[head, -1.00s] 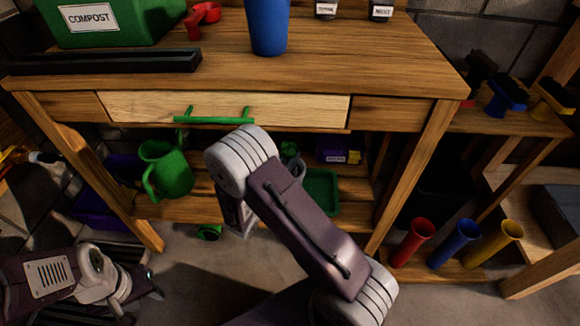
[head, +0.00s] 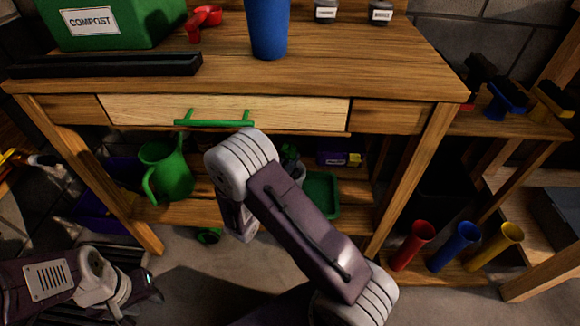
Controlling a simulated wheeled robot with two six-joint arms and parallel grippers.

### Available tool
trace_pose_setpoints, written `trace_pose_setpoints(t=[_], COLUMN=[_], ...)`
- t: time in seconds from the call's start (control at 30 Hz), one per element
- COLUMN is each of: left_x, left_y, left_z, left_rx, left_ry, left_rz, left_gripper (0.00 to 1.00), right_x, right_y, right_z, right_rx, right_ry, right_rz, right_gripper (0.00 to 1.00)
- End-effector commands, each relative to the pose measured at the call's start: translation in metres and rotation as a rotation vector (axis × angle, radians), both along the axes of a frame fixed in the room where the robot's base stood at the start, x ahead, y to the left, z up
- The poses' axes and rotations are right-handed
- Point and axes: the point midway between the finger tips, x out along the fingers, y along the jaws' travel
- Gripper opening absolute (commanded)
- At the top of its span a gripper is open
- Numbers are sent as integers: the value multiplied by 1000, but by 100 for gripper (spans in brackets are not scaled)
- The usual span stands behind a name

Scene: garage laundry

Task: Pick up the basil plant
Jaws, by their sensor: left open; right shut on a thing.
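Dark green leaves above a grey pot-like shape, possibly the basil plant (head: 292,156), show on the lower shelf behind my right arm. The arm covers much of it, and I cannot tell its outline. My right arm reaches toward the lower shelf under the drawer. Its wrist and gripper are hidden behind its own links, so I cannot see what the gripper touches. My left gripper (head: 143,287) is open and empty at the lower left, over the floor and away from the plant.
A green watering can (head: 167,170), green tray (head: 322,193) and purple box (head: 338,159) are on the lower shelf. The bench (head: 400,62) holds a blue cup (head: 268,28) and compost bin (head: 150,22). Red, blue (head: 455,246) and yellow tubes stand right.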

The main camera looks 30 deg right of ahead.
Motion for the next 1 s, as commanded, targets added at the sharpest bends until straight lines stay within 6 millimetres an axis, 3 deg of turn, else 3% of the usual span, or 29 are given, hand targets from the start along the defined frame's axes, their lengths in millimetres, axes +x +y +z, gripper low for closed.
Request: trace_pose_setpoints(t=[0.17,0.53,0.6,1.0], left_x=[0,0,0,0], left_y=[0,0,0,0], left_z=[9,63,64,102], left_rx=[0,0,0,0], left_ry=[0,0,0,0], left_rz=[0,0,0,0], left_gripper=[41,41,41,41], right_x=[0,0,-8,-60], right_y=[0,0,15,91], right_z=[11,83,74,76], right_rx=[1,1,-1,-3], right_ry=[-1,-2,4,2], right_rz=[0,0,6,9], right_gripper=[0,0,0,0])
